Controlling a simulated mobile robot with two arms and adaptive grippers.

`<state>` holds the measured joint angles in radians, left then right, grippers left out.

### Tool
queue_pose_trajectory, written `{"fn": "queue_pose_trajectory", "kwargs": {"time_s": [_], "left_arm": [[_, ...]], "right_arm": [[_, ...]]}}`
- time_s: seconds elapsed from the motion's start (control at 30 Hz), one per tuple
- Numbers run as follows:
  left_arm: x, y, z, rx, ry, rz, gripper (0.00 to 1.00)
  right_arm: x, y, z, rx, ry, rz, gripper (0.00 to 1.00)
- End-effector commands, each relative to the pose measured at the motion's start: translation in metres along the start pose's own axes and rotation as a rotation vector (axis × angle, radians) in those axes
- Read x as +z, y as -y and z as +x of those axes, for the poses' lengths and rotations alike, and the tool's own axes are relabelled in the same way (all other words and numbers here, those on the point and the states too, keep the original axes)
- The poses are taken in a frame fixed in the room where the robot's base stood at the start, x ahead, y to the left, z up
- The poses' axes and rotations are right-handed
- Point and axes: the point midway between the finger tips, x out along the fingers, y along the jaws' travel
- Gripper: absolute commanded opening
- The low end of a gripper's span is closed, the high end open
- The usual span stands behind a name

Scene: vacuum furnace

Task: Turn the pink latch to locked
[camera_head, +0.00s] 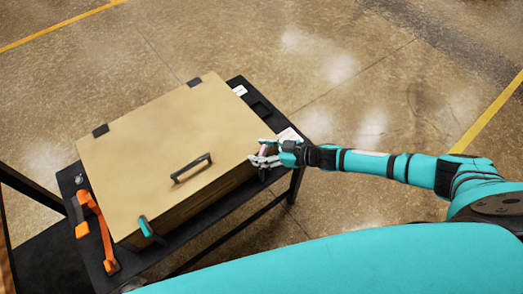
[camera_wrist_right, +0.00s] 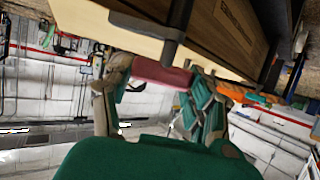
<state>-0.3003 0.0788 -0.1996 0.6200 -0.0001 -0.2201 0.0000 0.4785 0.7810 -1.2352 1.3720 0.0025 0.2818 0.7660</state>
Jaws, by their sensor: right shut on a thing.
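The pink latch (camera_wrist_right: 162,73) is at the right end of the front edge of a tan wooden box (camera_head: 180,140). In the wrist view it is a short pink bar between the two fingers of my right gripper (camera_wrist_right: 158,92). In the head view only a little pink (camera_head: 264,149) shows, and the fingers of my right gripper (camera_head: 263,157) hide the rest. That gripper is shut on the latch. How far the latch is turned cannot be told. My left gripper is in neither view.
The closed lid has a black handle (camera_head: 191,168). A teal latch (camera_head: 147,228) sits at the front left edge.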

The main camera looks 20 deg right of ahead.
Motion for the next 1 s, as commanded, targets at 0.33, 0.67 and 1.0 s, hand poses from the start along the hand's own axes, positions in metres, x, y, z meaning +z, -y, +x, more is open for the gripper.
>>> {"fn": "queue_pose_trajectory", "kwargs": {"time_s": [0.33, 0.67, 1.0], "left_arm": [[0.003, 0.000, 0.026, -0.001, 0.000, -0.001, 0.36], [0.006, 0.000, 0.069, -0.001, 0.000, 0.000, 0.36], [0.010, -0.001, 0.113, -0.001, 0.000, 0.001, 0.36]], "right_arm": [[0.002, -0.005, 0.002, -0.301, 0.001, -0.134, 0.24], [0.005, -0.003, 0.005, -0.587, -0.001, -0.252, 0.24], [0.004, -0.002, 0.004, -0.821, -0.001, -0.347, 0.24]]}}
